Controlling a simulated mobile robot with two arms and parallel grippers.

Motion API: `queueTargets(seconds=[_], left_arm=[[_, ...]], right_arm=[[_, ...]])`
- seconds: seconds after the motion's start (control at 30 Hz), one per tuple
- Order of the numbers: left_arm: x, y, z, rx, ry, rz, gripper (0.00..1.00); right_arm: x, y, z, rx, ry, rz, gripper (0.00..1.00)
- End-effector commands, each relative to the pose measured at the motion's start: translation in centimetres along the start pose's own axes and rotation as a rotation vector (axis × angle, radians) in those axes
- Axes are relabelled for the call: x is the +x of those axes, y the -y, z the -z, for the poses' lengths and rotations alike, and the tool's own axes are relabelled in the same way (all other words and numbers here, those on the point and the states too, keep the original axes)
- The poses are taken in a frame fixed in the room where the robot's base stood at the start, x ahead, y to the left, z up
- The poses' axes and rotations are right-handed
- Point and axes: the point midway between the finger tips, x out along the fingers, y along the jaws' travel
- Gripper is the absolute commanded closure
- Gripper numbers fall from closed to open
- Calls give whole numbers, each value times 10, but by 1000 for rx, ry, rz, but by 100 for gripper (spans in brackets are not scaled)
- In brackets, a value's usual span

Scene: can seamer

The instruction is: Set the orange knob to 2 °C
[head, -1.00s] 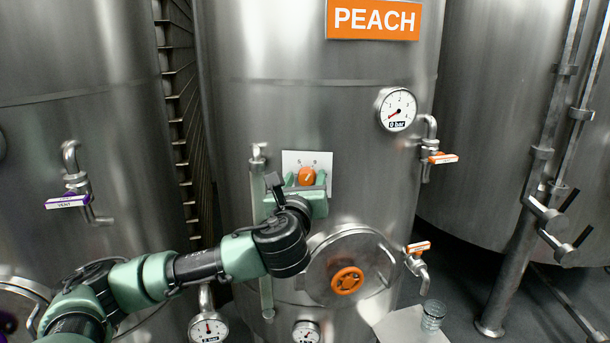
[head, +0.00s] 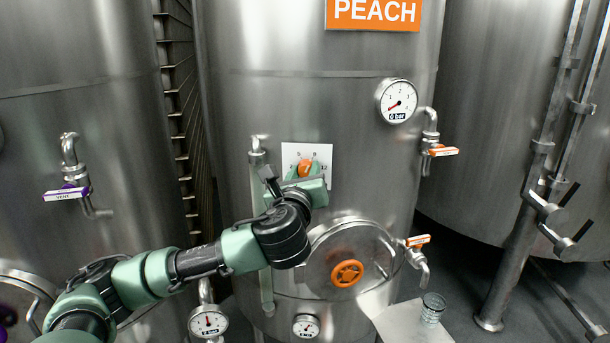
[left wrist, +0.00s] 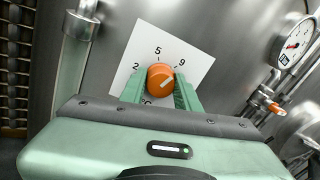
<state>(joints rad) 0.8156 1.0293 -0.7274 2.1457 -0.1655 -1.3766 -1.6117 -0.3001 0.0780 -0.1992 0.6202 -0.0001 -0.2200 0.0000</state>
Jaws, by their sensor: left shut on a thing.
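The orange knob (head: 305,168) sits on a white dial plate (head: 322,152) on the PEACH tank's front. It also shows in the left wrist view (left wrist: 160,75), with the numbers 2, 5 and 9 around it. A pale mark slants across the knob's face; I cannot tell which end points. My left gripper (head: 304,176) is shut on the knob, one green finger on each side, as the left wrist view (left wrist: 160,90) shows. The lower part of the dial is partly hidden by the gripper. My right gripper is not in view.
A round pressure gauge (head: 397,101) and orange-handled valves (head: 442,151) are to the right. A hatch with an orange wheel (head: 347,273) is below. A vertical sight tube (head: 258,190) runs close left of the dial. A glass (head: 433,308) stands at lower right.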

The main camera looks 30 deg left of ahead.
Motion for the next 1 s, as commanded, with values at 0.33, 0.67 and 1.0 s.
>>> queueTargets(seconds=[0.33,0.67,1.0], left_arm=[[0,0,3,-312,12,4,100],[0,-1,3,-628,24,5,100],[0,-1,4,-950,36,6,100]], right_arm=[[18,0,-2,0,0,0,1],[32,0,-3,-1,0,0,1],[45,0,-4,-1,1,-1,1]])
